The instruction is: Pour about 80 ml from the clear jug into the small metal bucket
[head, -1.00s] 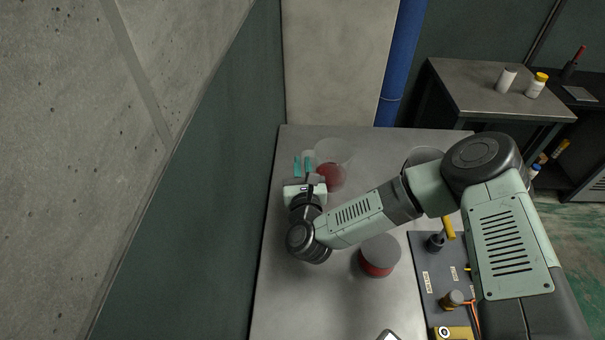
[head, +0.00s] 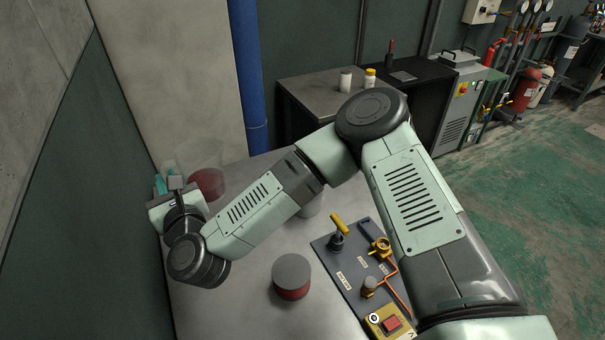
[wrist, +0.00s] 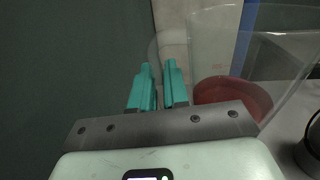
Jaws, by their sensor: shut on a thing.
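The clear jug (head: 207,183) holds red liquid and is at the far left of the grey table, close to the dark wall. It also shows in the wrist view (wrist: 232,94), to the right of the fingers, its clear wall flaring upward. My gripper (head: 168,183) is at the jug's left side; its teal fingers (wrist: 160,88) are close together and shut on the jug, though the gripped part is hard to make out. Whether the jug touches the table I cannot tell. A grey metal vessel (head: 311,206), likely the small metal bucket, is mostly hidden behind my forearm.
A round grey-topped, red-sided container (head: 291,277) stands mid-table. A dark panel (head: 345,262) with yellow-handled valves and a yellow box with a red button (head: 391,323) lies to the right. A side table (head: 320,98) holds white bottles. The table's front left is clear.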

